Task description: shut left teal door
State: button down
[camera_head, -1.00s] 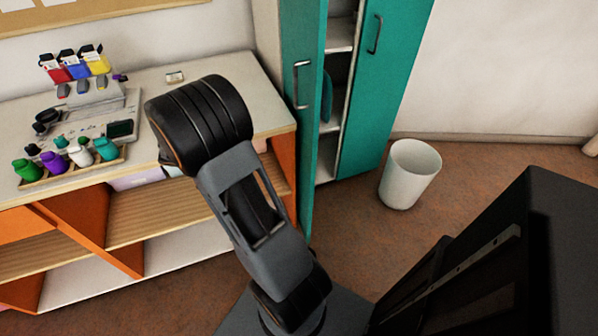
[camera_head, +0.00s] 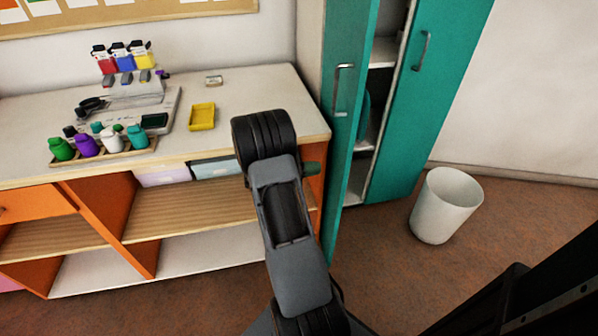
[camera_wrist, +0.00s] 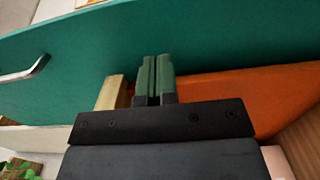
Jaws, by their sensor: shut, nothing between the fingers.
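The left teal door (camera_head: 350,120) of the tall cabinet stands open in the head view, swung out towards me, with a metal handle (camera_head: 342,90) on its face. In the wrist view the door (camera_wrist: 200,45) spans the top, its handle (camera_wrist: 25,65) at the left. My gripper (camera_head: 314,168) is mostly hidden behind my arm, at the counter's right end, left of the door. In the wrist view my gripper (camera_wrist: 154,72) shows two green fingers shut together, empty, pointing at the door face. I cannot tell whether they touch it.
The right teal door (camera_head: 430,100) stands beside the opening, where shelves show. A white bin (camera_head: 446,205) is on the floor to its right. The counter (camera_head: 240,90) with bottles and a yellow tray (camera_head: 202,117) lies left. An orange panel (camera_wrist: 240,95) sits close right of my fingers.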

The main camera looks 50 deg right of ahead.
aim_at(339, 165)
jog(key=shift+b+x, duration=0.35)
jog(key=shift+x, duration=2.5)
